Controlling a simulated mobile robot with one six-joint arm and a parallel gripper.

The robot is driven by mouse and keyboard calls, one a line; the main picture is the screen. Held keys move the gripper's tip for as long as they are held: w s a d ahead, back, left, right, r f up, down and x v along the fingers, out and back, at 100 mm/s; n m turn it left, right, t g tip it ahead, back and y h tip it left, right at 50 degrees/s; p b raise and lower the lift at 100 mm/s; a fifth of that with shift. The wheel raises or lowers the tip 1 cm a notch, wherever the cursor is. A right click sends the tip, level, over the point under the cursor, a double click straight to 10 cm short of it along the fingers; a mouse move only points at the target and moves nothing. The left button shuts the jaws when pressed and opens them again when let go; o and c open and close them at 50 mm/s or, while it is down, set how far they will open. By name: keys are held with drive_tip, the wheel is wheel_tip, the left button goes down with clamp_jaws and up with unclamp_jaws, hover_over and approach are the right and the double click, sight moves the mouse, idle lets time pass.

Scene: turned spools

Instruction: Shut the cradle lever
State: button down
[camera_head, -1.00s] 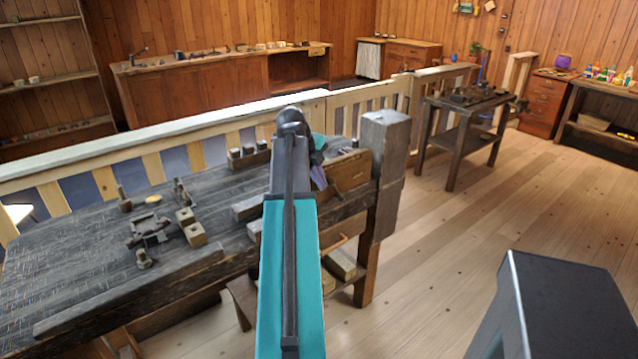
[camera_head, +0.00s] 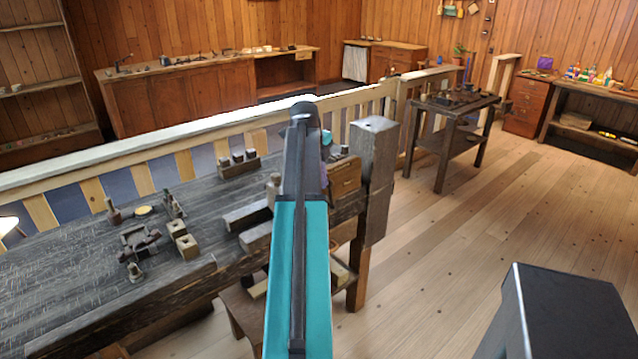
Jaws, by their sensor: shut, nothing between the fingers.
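A small dark metal fixture (camera_head: 138,240), which looks like the cradle, sits on the left part of the dark wooden workbench (camera_head: 70,265). It is too small to tell its lever or how the lever stands. My teal and black arm reaches up the middle of the head view over the bench's right part. My gripper is hidden behind the arm; only a bit of teal and purple shows to the right of the arm's far end. The fixture is well to the left of the arm.
A rack with dark pegs (camera_head: 238,163) is at the bench's back. A thick square post (camera_head: 372,150) rises at its right end. A pale railing (camera_head: 150,140) runs behind. Floor at right is clear.

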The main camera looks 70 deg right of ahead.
drive_tip(key=s+d, duration=0.1)
drive_tip(key=d, duration=0.1)
drive_tip(key=s+d, duration=0.1)
drive_tip(key=d, duration=0.2)
drive_tip(key=s+d, duration=0.2)
drive_tip(key=shift+s+d+r, duration=0.1)
drive_tip(key=shift+d+r, duration=0.15)
drive_tip(key=shift+d, duration=0.05)
drive_tip(key=shift+s+d+f, duration=0.25)
drive_tip(key=shift+s+d, duration=0.25)
drive_tip(key=shift+d, duration=0.2)
drive_tip(key=shift+s+d+f, duration=0.1)
drive_tip(key=shift+s, duration=0.1)
drive_tip(key=shift+w+a+r+p, duration=0.3)
drive_tip(key=shift+a+r+p, duration=0.3)
drive_tip(key=shift+a+r, duration=0.25)
drive_tip(key=shift+w+a+r+p, duration=0.25)
drive_tip(key=shift+a+r+p, duration=0.4)
drive_tip(key=shift+r, duration=0.3)
wheel_tip(320, 180, up, 8)
drive_tip(key=b, duration=0.3)
hover_over(343, 168)
drive_tip(key=s, duration=0.5)
drive_tip(key=shift+w, duration=0.25)
